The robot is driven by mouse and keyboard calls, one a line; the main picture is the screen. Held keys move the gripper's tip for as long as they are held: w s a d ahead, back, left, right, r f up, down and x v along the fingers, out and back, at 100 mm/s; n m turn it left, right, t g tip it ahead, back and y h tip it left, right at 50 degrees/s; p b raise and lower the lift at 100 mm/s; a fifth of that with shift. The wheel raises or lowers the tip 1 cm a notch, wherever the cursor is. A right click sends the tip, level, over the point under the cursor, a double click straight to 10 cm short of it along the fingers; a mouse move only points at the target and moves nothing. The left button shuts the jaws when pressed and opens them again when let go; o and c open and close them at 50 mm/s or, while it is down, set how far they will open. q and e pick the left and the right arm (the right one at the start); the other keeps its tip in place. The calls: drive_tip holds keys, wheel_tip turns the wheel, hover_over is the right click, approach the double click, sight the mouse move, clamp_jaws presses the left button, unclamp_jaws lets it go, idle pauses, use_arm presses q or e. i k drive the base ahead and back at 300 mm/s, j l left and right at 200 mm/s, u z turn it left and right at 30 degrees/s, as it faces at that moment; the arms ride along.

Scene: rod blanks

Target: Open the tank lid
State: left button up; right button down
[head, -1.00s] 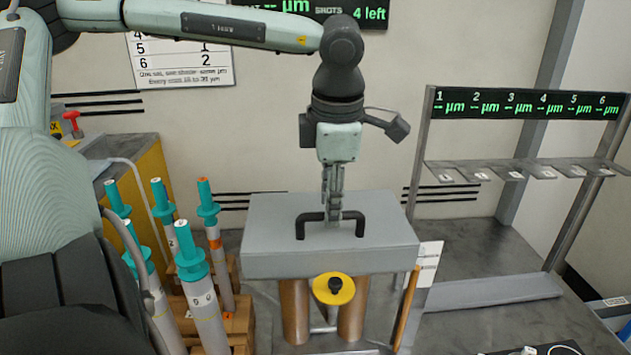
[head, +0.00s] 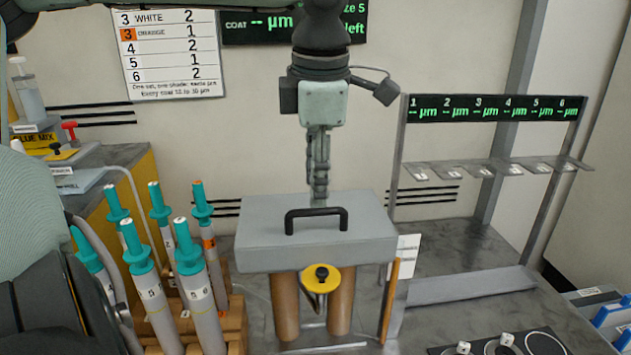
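The tank lid is a thick grey slab (head: 262,232) with a black bar handle (head: 300,222) on top, in the middle of the head view. It lies level. Brown cylinders (head: 341,303) and a yellow disc with a black knob (head: 321,274) show below its front edge. My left gripper (head: 318,198) points straight down, its tips just above and behind the handle bar, apparently apart from it. The fingers are seen edge-on, so their opening is hidden. My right gripper is not in view.
Several teal-handled rods (head: 196,262) stand in a wooden rack (head: 234,322) close at the left. A metal stand (head: 397,180) with a row of displays (head: 490,108) rises at the right. The grey bench (head: 450,243) behind it is mostly clear.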

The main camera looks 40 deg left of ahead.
sight(275, 231)
drive_tip(key=k, duration=1)
